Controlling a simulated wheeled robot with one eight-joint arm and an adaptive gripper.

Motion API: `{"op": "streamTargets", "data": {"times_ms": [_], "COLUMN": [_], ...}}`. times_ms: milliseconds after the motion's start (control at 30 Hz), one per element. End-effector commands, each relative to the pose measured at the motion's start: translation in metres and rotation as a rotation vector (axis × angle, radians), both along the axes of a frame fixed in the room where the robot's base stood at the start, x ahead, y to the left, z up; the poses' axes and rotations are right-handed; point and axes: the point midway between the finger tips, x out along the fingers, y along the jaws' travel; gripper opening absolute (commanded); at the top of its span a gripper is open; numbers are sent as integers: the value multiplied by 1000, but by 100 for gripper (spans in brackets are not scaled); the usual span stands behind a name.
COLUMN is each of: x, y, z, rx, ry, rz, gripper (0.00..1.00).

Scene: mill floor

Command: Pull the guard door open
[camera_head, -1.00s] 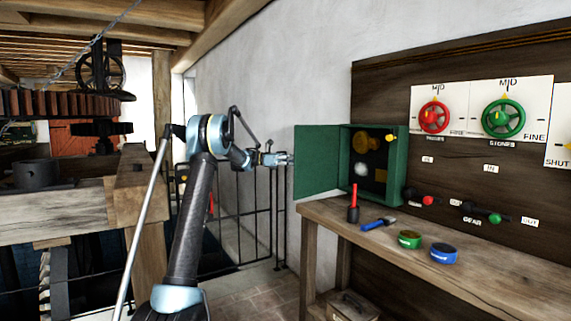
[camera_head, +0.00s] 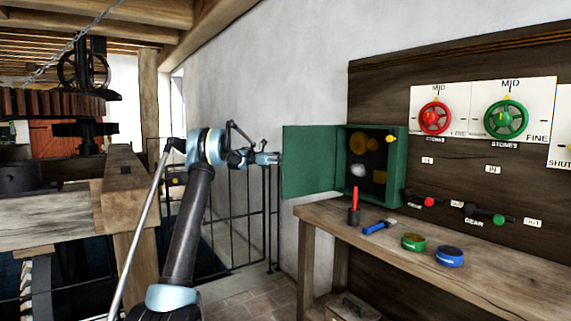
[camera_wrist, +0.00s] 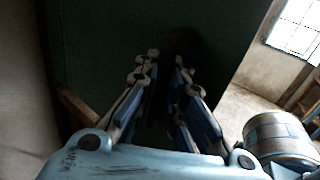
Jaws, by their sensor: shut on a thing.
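The green guard door (camera_head: 310,162) stands swung open to the left of its green box (camera_head: 397,172) on the dark panel. The box interior shows, with dark yellow round parts inside. My gripper (camera_head: 277,158) is at the door's left edge and shut on it. In the wrist view, the dark green door (camera_wrist: 100,40) fills most of the picture, and my gripper (camera_wrist: 168,85) has its two fingers close together in front of it. The exact part between the fingertips is dark and cannot be made out.
A wooden bench (camera_head: 400,262) below the box bears a red-handled tool (camera_head: 354,205), a blue-handled tool (camera_head: 378,227), a green tin (camera_head: 413,242) and a blue tin (camera_head: 449,257). A black railing (camera_head: 247,215) stands behind my arm. Wooden gear machinery is at the left.

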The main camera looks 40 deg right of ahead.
Motion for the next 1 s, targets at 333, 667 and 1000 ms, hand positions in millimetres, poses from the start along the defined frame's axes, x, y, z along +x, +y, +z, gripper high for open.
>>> {"op": "streamTargets", "data": {"times_ms": [333, 667, 1000], "x": [4, 12, 55], "y": [4, 7, 26], "z": [1, 1, 0], "rx": [0, 0, -1], "ry": [1, 1, 2], "rz": [6, 8, 9], "gripper": [31, 31, 31]}}
